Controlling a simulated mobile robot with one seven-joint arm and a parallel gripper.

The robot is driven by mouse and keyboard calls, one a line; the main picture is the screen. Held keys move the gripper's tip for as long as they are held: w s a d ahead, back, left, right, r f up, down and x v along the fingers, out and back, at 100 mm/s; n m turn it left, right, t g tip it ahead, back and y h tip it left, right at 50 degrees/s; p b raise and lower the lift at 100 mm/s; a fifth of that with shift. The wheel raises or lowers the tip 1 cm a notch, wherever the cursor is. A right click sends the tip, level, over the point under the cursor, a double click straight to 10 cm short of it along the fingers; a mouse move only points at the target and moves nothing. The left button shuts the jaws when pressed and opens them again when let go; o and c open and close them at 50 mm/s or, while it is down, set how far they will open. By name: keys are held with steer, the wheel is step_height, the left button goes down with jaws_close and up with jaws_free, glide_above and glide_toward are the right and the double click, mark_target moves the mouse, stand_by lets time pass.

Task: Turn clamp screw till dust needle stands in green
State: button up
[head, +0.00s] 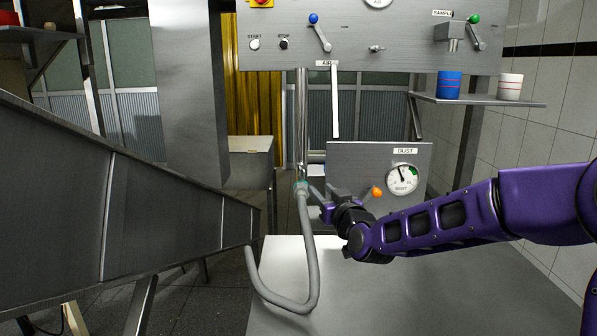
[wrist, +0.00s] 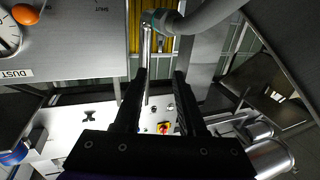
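The dust gauge (head: 402,180) is a round white dial on the grey DUST panel; its dark needle points up and slightly left, outside the green patch at its upper right. A greenish clamp (head: 300,187) joins the grey hose to the steel pipe; it also shows at the top of the wrist view (wrist: 165,22). A slim metal rod beside it, seemingly the clamp screw (wrist: 147,45), reaches down toward the space between my fingers. My gripper (head: 322,203) is open just right of the clamp; its fingers stand apart in the wrist view (wrist: 160,75). Contact cannot be told.
An orange knob (head: 376,192) sits left of the gauge, close to my gripper. The grey hose (head: 313,260) loops down to the metal chute (head: 150,215) at left. A shelf (head: 480,100) at right holds a blue cup (head: 449,86) and a white cup (head: 510,88).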

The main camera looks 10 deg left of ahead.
mark_target(304, 173)
steer(key=x, duration=1.6)
steer(key=shift+f, duration=0.1)
jaws_close()
